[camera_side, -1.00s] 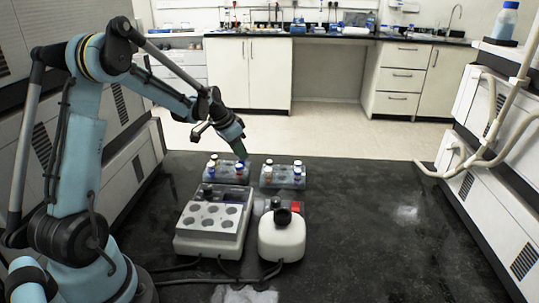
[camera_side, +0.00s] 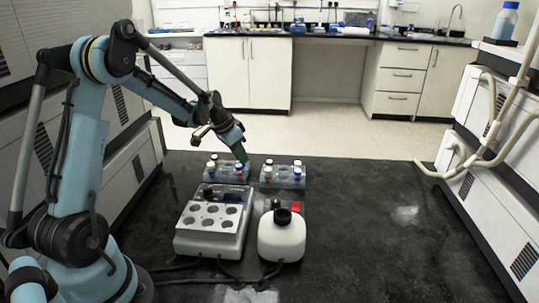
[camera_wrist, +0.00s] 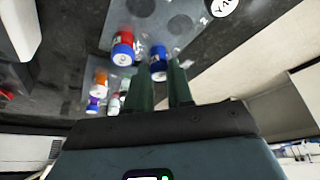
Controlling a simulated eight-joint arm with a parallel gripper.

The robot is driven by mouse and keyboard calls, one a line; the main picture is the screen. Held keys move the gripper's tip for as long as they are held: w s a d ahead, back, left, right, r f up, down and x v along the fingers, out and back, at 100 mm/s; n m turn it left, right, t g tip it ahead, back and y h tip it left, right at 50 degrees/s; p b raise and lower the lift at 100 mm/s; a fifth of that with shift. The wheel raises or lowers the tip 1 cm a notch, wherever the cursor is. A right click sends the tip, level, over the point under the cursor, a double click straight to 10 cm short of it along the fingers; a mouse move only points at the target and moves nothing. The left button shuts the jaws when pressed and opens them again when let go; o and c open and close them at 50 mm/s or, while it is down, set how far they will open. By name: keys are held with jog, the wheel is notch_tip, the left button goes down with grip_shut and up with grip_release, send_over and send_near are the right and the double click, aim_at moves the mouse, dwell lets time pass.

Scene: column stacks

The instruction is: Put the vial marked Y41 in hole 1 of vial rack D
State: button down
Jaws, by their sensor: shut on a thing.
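My gripper (camera_wrist: 163,66) has its two green fingers closed around a small blue-capped vial (camera_wrist: 158,72) in the wrist view. The vial's mark cannot be read. In the side view my gripper (camera_side: 243,156) is tilted down at the right end of the left clear rack (camera_side: 222,178), close to a blue cap. A second clear rack (camera_side: 283,183) stands just right of it and holds several vials. I cannot tell which rack is D, nor read the hole numbers.
Another vial with red and blue parts (camera_wrist: 123,47) stands close beside the fingers. Orange and purple ones are farther left. A grey block with round wells (camera_side: 212,222) and a white bottle with a dark cap (camera_side: 282,236) stand in front of the racks. The dark bench at right is clear.

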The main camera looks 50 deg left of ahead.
jog(key=shift+f, duration=0.15)
jog(key=c, duration=0.6)
grip_release()
jog(key=shift+r, duration=3)
